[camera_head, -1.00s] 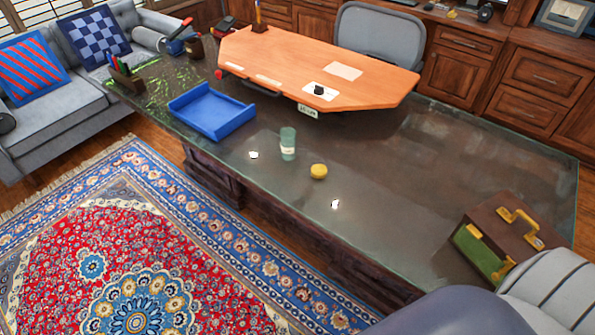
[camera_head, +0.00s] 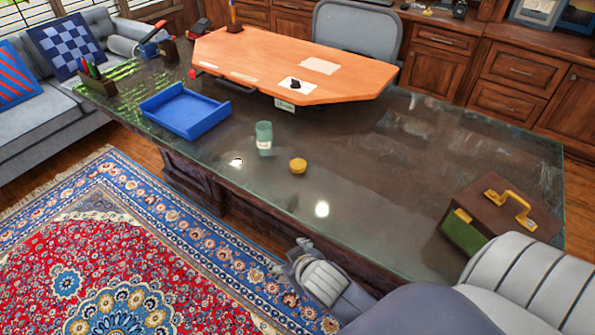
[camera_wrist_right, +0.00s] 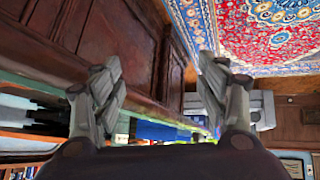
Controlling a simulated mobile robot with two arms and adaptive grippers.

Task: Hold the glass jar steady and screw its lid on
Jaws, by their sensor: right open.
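The green glass jar (camera_head: 264,138) with a pale label stands upright on the dark desk (camera_head: 400,190) in the head view. The round yellow lid (camera_head: 298,166) lies on the desk just right of and nearer than the jar, apart from it. My right arm comes in from the lower right, and part of my right gripper (camera_head: 304,244) shows beside the desk's near edge, well short of the lid and jar. In the right wrist view my right gripper (camera_wrist_right: 162,78) has its fingers wide apart with nothing between them. My left gripper is out of view.
A blue tray (camera_head: 185,111) lies left of the jar. An orange-brown board (camera_head: 350,75) lies behind. A brown and green case with a yellow handle (camera_head: 500,212) stands at the desk's right end. The desk between lid and case is clear.

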